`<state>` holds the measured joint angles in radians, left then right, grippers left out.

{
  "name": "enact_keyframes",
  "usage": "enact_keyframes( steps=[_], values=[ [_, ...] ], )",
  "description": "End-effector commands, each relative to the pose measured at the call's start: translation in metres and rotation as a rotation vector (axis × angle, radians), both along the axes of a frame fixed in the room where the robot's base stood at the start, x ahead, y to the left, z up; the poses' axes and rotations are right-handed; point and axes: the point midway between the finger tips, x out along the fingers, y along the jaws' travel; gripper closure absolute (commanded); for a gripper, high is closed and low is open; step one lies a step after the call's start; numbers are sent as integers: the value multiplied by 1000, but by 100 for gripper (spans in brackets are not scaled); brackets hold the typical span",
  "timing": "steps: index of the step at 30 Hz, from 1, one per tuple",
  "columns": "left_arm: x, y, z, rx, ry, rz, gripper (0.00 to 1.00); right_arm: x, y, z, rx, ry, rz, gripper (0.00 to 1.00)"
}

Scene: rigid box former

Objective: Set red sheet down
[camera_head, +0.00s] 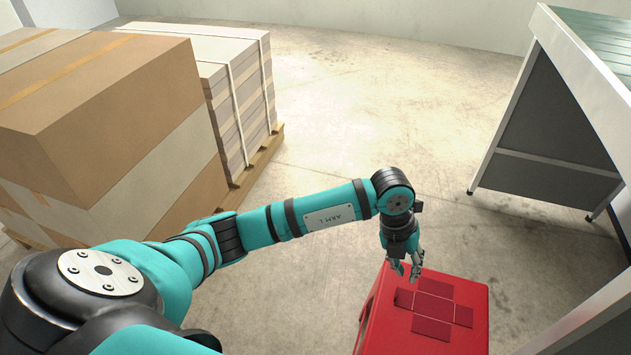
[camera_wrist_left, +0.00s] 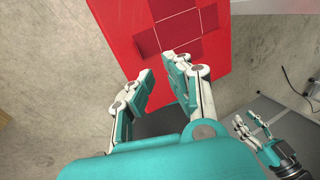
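The red sheet (camera_head: 434,306) is a dark red, cross-shaped blank with several flaps. It appears to lie flat on top of a bright red box-like stand (camera_head: 465,342), and part of it shows in the left wrist view (camera_wrist_left: 180,28). My left gripper (camera_head: 406,270) is over the far left edge of the stand, beside the sheet's left flap. In the left wrist view its two fingers (camera_wrist_left: 161,70) are apart, with nothing visible between them. My right gripper (camera_wrist_left: 246,117) shows small at the lower right of the left wrist view, away from the sheet, its fingers apart.
Large brown cartons (camera_head: 120,130) stand at the left. Behind them is a strapped stack of flat sheets (camera_head: 235,85) on a wooden pallet (camera_head: 262,160). A metal-framed table or machine (camera_head: 560,110) stands at the right. The concrete floor between them is clear.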

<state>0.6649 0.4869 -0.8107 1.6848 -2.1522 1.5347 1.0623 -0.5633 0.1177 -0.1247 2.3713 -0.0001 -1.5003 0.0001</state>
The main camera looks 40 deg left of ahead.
Motion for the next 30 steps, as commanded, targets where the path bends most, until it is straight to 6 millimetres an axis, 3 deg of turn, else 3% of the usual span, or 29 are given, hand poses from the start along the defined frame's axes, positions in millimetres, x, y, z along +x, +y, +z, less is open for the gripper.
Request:
enact_keyframes(
  steps=[2,5,7,9,12,14,16,18,20,23,26,27,30],
  values=[
    [-15,-44,7,-198,-10,-43,85,0,0,0,0,0,0,60],
    [-34,-108,43,-561,-49,-59,85,0,0,0,0,-1,0,60],
    [-41,-140,85,-836,-93,-14,85,0,0,0,0,-1,0,60],
    [-40,-152,129,-1091,-140,83,85,0,0,0,0,-1,0,60],
    [-24,-138,184,-1398,-213,309,85,0,0,1,0,-1,0,60],
    [-10,-113,204,-1542,-253,491,85,0,0,1,0,-1,0,60],
    [7,-75,213,-1661,-293,740,85,0,0,1,0,-2,0,60],
    [20,-31,204,-1723,-314,1018,85,0,0,1,0,-2,0,60],
    [25,8,183,-1723,-318,1272,85,0,0,1,0,-2,0,60],
    [14,65,126,-1617,-278,1702,85,0,0,1,0,-2,0,60],
    [-24,104,56,-1381,-173,2092,85,0,0,1,0,-2,0,60],
    [-46,114,29,-1261,-115,2222,85,0,0,1,0,-2,0,60],
    [-108,123,-24,-943,53,2455,85,0,0,1,0,-1,0,60]
  ],
)
